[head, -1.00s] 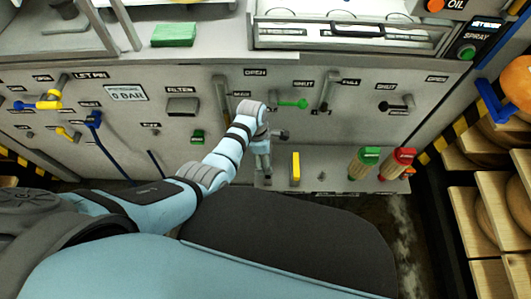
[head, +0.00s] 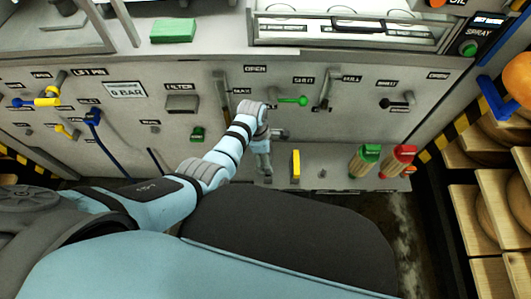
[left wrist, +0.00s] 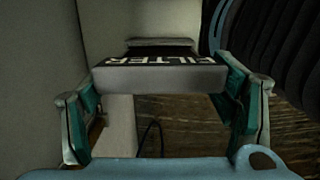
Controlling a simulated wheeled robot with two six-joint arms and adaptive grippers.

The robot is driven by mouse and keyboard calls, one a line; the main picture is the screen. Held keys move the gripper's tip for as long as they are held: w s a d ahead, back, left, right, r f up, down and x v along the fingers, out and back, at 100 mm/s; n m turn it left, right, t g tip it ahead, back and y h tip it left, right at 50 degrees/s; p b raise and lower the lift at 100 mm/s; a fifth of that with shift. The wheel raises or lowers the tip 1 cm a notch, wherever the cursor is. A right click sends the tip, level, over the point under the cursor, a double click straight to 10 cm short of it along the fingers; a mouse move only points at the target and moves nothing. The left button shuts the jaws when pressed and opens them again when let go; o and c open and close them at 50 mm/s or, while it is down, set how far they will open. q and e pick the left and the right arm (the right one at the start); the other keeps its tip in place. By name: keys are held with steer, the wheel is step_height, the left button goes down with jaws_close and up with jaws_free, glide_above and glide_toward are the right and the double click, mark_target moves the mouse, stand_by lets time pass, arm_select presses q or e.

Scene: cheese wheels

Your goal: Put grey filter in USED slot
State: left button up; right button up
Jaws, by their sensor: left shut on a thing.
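My left gripper (head: 263,172) points down beside the left end of the shelf under the machine's front panel. In the left wrist view its two teal-padded fingers (left wrist: 160,96) are shut on the sides of a grey filter (left wrist: 160,78), a block with white FILTER lettering on its dark face. In the head view I cannot make out the held filter. A grey slot piece (head: 182,104) sits under the FILTER label on the panel, left of my arm. I cannot make out a USED label. My right gripper is not in view.
On the shelf (head: 335,178) stand a yellow block (head: 296,165), a green-topped brush (head: 365,160) and a red-topped brush (head: 398,161). Levers and valves stick out of the panel, including a green one (head: 292,100). Wooden racks with cheese wheels are at the right.

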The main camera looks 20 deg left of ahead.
arm_select(q)
steer(key=shift+p, duration=0.35)
stand_by(0.7)
steer(key=shift+f+b, duration=2.95)
steer(key=shift+f, duration=0.45)
steer(key=o, duration=1.2)
steer(key=shift+r, duration=0.1)
step_height(320, 180, up, 12)
steer(key=a, duration=0.1)
steer(key=shift+s+a, duration=0.2)
steer(key=shift+a, duration=0.2)
steer(key=shift+s, duration=0.1)
